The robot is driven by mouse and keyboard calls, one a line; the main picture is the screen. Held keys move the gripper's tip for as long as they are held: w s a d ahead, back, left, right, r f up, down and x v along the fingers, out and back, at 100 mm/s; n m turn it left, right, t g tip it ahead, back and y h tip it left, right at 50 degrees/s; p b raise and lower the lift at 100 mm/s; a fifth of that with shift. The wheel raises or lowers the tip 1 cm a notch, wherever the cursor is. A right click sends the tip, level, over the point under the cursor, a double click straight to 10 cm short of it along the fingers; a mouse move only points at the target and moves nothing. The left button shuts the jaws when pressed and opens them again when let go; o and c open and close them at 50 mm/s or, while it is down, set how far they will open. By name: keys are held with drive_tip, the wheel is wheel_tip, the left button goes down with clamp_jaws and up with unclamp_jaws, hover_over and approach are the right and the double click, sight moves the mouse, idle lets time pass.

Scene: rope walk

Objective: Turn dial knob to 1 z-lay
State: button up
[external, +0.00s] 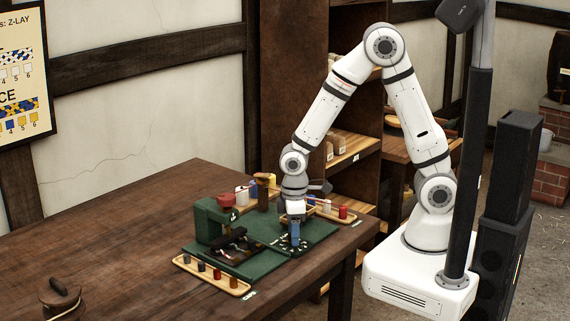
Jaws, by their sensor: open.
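A green machine base (313,236) sits on the wooden table, with a raised green block (208,220) at its left. A dial with small white marks (284,243) shows on the base, below my gripper. My gripper (295,238) points straight down over this dial and is open. Its blue-grey fingers and the wrist cover most of the knob. I cannot tell whether the fingers touch the knob or which mark it points to.
A wooden tray (213,278) with several small dark and orange pieces lies at the front. Another tray with red and white pieces (343,212) lies at the right.

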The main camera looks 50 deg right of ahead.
drive_tip(key=c, duration=1)
drive_tip(key=shift+o, duration=0.2)
drive_tip(key=m+b, duration=0.1)
drive_tip(key=m, duration=0.2)
drive_tip(key=shift+m, duration=0.3)
drive_tip(key=shift+m+b, duration=0.4)
drive_tip(key=shift+m, duration=1.6)
drive_tip(key=o, duration=1)
drive_tip(key=shift+c, duration=0.2)
